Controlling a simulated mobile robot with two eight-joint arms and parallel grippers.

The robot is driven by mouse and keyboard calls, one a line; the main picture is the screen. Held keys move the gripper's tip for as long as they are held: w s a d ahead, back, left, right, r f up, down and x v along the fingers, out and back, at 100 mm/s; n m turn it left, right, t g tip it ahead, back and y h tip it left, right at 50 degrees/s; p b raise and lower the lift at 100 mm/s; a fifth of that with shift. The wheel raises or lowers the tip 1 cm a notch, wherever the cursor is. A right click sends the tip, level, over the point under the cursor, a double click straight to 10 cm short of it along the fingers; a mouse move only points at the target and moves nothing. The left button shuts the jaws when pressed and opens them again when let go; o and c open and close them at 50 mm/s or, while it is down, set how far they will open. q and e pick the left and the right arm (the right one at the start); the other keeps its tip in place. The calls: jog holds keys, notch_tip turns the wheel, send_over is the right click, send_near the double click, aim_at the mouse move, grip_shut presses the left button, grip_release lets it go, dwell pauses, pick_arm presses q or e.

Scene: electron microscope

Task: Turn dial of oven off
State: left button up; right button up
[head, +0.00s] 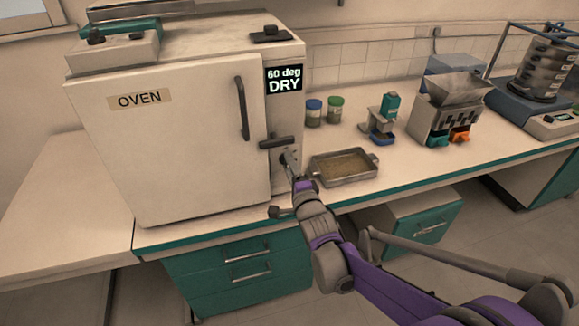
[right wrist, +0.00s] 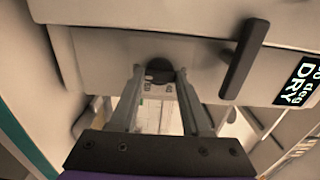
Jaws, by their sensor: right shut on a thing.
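The oven (head: 180,130) is a large beige box with its door shut, standing on the bench at the left. Its dial (right wrist: 159,70) is a small dark round knob on the front panel, below a dark lever (head: 277,142). The lever also shows in the right wrist view (right wrist: 243,62). My right gripper (head: 290,163) reaches the panel at the dial, hiding much of it in the head view. In the right wrist view its two fingers (right wrist: 159,75) are on either side of the dial, shut on it. My left gripper is not in view.
A metal tray (head: 317,167) of brownish grains sits on the bench just right of my gripper. Two jars (head: 314,113), a small device (head: 382,125), a hopper-topped splitter (head: 448,112) and a sieve stack (head: 546,70) stand farther right. The vertical door handle (head: 242,108) projects above left.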

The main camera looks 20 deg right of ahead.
grip_shut()
jog(key=shift+n, duration=0.3)
jog(key=shift+n+p, duration=1.65)
jog(key=shift+n, duration=15.95)
